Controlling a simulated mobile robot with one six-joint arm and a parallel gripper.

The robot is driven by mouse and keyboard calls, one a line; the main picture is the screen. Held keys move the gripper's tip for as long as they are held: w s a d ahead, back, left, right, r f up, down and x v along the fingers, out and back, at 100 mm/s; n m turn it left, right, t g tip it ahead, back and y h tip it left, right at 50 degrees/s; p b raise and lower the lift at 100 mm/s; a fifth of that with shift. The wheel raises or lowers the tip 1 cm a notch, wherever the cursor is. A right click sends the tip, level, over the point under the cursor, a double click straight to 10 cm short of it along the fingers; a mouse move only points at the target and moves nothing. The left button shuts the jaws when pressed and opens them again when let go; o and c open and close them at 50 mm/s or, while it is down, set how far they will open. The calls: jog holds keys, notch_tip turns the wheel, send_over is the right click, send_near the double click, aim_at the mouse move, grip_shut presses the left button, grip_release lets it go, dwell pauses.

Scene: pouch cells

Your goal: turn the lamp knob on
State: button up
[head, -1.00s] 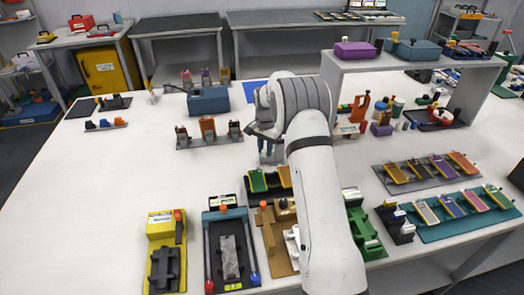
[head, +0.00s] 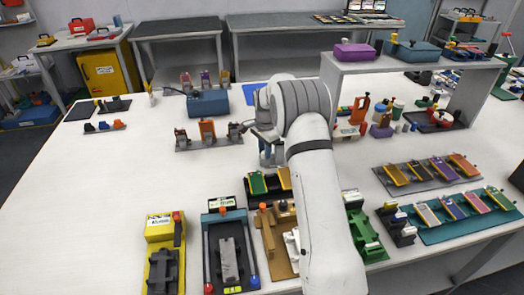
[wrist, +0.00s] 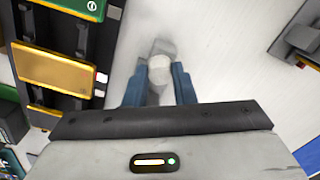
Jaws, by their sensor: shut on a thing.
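In the wrist view a pale round knob (wrist: 160,70) sits between the two blue fingers of my gripper (wrist: 158,88). The fingers are shut on its sides. A grey part shows just beyond the knob, against a white surface. I cannot tell from its look whether the knob is turned on or off. In the head view my gripper (head: 268,155) points down over the middle of the white table, and my arm hides most of it and the knob. No lit lamp can be made out.
A dark rack with green and orange plates (wrist: 68,72) lies close left of my gripper in the wrist view. In the head view a holder with several small clamps (head: 208,138) stands left of my gripper, with a blue box (head: 208,103) behind.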

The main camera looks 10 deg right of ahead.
jog(key=shift+a, duration=0.1)
jog(key=o, duration=0.7)
jog(key=shift+r, duration=0.1)
notch_tip(320, 180, up, 8)
jog(key=shift+f+b, duration=0.2)
jog(key=shift+b, duration=0.1)
